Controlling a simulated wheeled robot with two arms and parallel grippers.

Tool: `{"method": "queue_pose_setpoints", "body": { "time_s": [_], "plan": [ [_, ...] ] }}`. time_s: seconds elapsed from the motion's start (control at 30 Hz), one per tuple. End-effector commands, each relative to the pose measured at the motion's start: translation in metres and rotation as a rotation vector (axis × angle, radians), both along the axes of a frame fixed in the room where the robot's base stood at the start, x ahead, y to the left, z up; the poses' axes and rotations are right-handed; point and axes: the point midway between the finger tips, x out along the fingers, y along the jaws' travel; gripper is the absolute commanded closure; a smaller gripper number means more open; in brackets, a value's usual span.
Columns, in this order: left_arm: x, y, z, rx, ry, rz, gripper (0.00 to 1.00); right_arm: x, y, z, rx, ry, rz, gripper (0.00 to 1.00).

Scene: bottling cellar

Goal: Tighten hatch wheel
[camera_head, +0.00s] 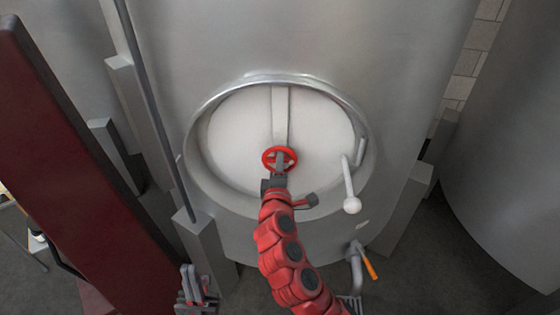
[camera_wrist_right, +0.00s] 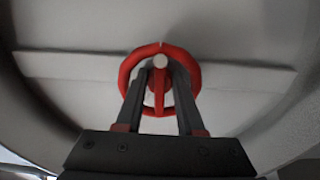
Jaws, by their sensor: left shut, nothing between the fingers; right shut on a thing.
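The red hatch wheel (camera_head: 267,154) sits at the middle of the round hatch door (camera_head: 235,130) of a steel tank, on a vertical bar (camera_head: 280,110). My right gripper (camera_head: 280,165) reaches it from below and is shut on the wheel. In the right wrist view the wheel's red rim (camera_wrist_right: 127,72) and pale hub show, with the fingers (camera_wrist_right: 160,92) either side of a red spoke. Part of the lower rim is hidden by the fingers. My left gripper (camera_head: 195,287) is low at the left, shut and empty, away from the hatch.
A lever with a white ball (camera_head: 351,205) hangs at the hatch's right side. Below it is a pipe valve with an orange handle (camera_head: 370,265). A dark red panel (camera_head: 70,150) stands at the left; another tank (camera_head: 510,150) stands at the right.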

Motion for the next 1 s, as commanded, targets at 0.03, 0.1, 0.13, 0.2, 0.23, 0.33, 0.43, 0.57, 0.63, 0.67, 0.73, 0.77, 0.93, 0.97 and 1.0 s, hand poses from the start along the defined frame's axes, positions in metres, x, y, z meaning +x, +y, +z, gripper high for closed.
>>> {"method": "queue_pose_setpoints", "body": {
  "time_s": [0.03,0.1,0.13,0.2,0.23,0.33,0.43,0.57,0.63,0.67,0.73,0.77,0.93,0.97,1.0],
  "plan": [
    [0.0,0.0,0.0,0.0,0.0,0.0,1.0,0.0,0.0,-0.001,-0.001,0.002,-0.001,1.0],
    [0.0,0.0,0.0,0.0,0.0,0.0,1.0,0.0,-0.001,-0.001,-0.001,0.002,-0.001,1.0],
    [0.0,0.0,0.0,0.0,0.0,0.0,1.0,0.0,-0.001,-0.001,-0.001,0.002,-0.001,1.0],
    [0.0,0.0,0.0,0.0,0.0,0.0,1.0,0.0,-0.001,-0.001,-0.002,0.002,-0.001,0.54],
    [0.0,0.0,0.0,0.0,0.0,0.0,1.0,0.0,0.0,-0.001,-0.002,0.002,-0.001,0.48],
    [0.0,0.0,0.0,0.0,0.0,0.0,1.0,0.0,0.0,-0.001,-0.002,0.001,-0.001,0.33],
    [0.0,0.0,0.0,0.0,0.0,0.0,1.0,0.0,0.0,0.0,-0.002,0.001,-0.001,0.33],
    [0.0,0.0,0.0,0.0,0.0,0.0,1.0,0.0,0.0,0.0,-0.002,0.0,-0.001,0.33],
    [0.0,0.0,0.0,0.0,0.0,0.0,1.0,-0.001,0.0,0.0,-0.002,0.0,0.0,0.33],
    [0.0,0.0,-0.001,0.0,0.0,0.0,1.0,-0.002,0.0,0.0,-0.002,0.0,0.0,0.33],
    [0.0,0.0,-0.002,0.0,0.0,0.0,1.0,-0.007,0.001,-0.001,-0.002,-0.001,0.001,0.33],
    [0.0,0.0,-0.003,0.0,0.0,0.0,1.0,-0.011,0.001,-0.001,-0.003,-0.002,0.001,0.33],
    [0.0,0.0,-0.009,0.0,0.0,0.0,1.0,-0.042,0.003,-0.003,-0.003,-0.001,0.004,0.33],
    [0.0,0.0,-0.01,0.0,0.0,0.0,1.0,-0.049,0.003,-0.004,-0.004,0.001,0.003,0.33],
    [0.0,0.0,-0.012,0.0,0.0,0.0,1.0,-0.059,0.005,-0.003,-0.002,-0.001,0.007,0.33]
  ]
}}
